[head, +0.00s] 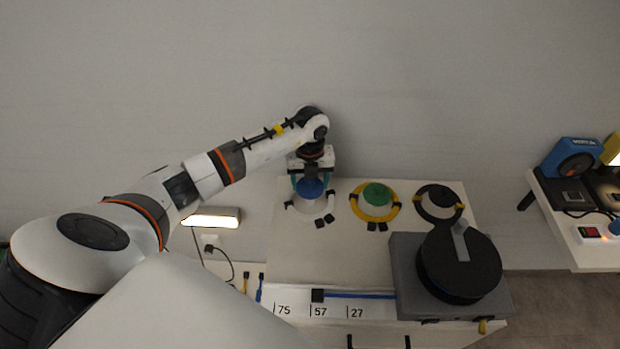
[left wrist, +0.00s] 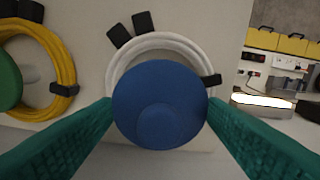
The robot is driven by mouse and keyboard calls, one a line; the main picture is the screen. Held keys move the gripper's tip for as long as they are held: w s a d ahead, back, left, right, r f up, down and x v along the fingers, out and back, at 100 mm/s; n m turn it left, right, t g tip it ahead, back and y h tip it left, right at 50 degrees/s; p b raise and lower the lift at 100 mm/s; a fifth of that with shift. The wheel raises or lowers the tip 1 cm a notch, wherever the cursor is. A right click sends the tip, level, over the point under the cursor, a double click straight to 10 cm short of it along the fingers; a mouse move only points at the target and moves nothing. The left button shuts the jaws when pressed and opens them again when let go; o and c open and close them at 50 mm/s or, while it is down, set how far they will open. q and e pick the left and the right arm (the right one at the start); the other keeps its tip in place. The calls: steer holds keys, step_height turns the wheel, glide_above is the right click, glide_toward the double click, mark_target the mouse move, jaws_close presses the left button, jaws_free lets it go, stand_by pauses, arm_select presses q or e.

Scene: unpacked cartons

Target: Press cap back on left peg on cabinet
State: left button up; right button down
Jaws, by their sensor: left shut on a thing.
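The blue cap (head: 311,188) is round and sits between the teal fingers of my left gripper (head: 311,181), which is shut on it. In the left wrist view the blue cap (left wrist: 160,108) fills the middle, with a fingertip at each side. The cap is in front of a coil of white cable (left wrist: 148,43), which also shows in the head view (head: 295,207) at the left of the cabinet top (head: 335,235). The left peg is hidden behind the cap. I cannot tell whether the cap touches it. My right gripper is not in view.
A yellow coil (head: 357,207) with a green cap (head: 377,194) lies to the right, then a black coil (head: 423,208). A grey box with a black drum (head: 460,265) stands at the front right. A lit lamp (head: 212,219) is left of the cabinet.

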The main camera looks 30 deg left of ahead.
arm_select(q)
steer(key=shift+f+b, duration=0.6)
steer(key=shift+f, duration=0.4)
stand_by(0.5)
steer(key=o, duration=1.4)
steer(key=shift+r, duration=0.1)
steer(key=shift+r+p, duration=2.8)
steer(key=shift+r, duration=0.65)
jaws_close()
